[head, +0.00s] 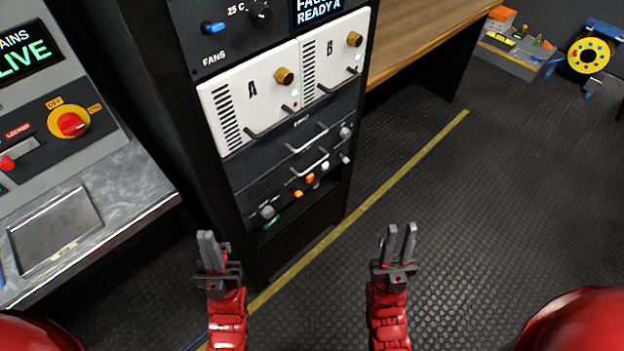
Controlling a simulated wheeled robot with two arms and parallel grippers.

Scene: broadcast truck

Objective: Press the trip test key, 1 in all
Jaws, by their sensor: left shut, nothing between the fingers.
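I cannot pick out the trip test key by a readable label. Small keys and knobs sit on the lower rack panels, among them an orange key (310,179), a second orange key (298,193) and a white key (325,166). My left gripper (207,238) is shut and empty, low in front of the rack's lower left side. My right gripper (400,236) is open and empty over the floor, right of the rack. Neither gripper touches the rack or a panel.
The rack (215,130) holds white modules A (252,105) and B (332,62) with protruding handles. At left, a mains console has a red rotary switch (71,124) and metal ledge. A wooden bench (425,38) stands behind right.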

